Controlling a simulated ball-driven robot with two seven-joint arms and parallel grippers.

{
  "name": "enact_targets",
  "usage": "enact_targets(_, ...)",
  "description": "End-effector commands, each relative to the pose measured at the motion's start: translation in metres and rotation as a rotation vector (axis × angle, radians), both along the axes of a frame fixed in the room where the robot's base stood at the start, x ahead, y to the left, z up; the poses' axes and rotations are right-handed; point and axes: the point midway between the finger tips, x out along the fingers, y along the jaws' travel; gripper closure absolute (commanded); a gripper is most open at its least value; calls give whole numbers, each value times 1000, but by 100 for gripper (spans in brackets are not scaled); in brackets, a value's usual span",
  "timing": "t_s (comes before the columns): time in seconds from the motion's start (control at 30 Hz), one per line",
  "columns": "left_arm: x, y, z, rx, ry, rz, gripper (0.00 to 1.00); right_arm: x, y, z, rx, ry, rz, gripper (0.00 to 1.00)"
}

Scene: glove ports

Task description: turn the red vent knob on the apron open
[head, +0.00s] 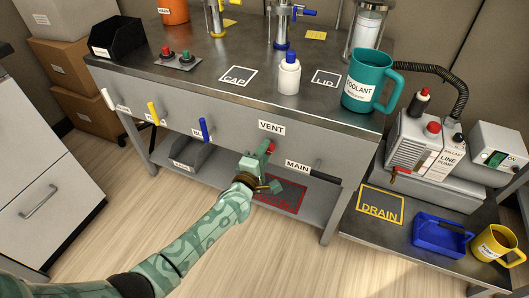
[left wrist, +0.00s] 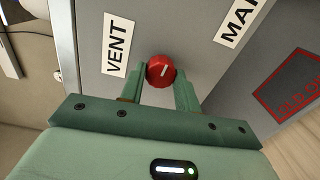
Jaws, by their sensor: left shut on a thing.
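The red vent knob (left wrist: 161,71) sits on the grey apron (head: 228,127) of the bench, beside the VENT label (head: 271,128). In the left wrist view it is round with a white pointer line on its face. In the head view the knob (head: 271,147) shows only in part, past my gripper. My left gripper (head: 262,155) is shut on the knob, with one green finger on each side of it in the left wrist view (left wrist: 160,88). My right gripper is not in view.
White, yellow (head: 153,112) and blue (head: 204,130) handles stick out of the apron to the left. A black MAIN handle (head: 332,176) is to the right. A teal coolant jug (head: 366,82) and a white bottle (head: 289,75) stand on the bench above.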

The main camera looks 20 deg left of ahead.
Motion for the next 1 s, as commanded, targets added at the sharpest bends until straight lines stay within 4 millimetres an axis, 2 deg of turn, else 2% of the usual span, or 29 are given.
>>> enact_targets(0.53, -1, 0, -3, -23, 7, -1, 91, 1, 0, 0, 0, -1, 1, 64)
enact_targets(0.57, -1, 0, -3, -23, 7, -1, 60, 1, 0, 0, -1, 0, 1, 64)
enact_targets(0.6, -1, 0, -3, -23, 7, -1, 48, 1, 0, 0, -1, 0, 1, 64)
enact_targets(0.63, -1, 0, -3, -23, 6, -1, 46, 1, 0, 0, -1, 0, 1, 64)
enact_targets(1.0, -5, 0, 0, -22, 3, -1, 46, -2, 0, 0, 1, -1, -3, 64)
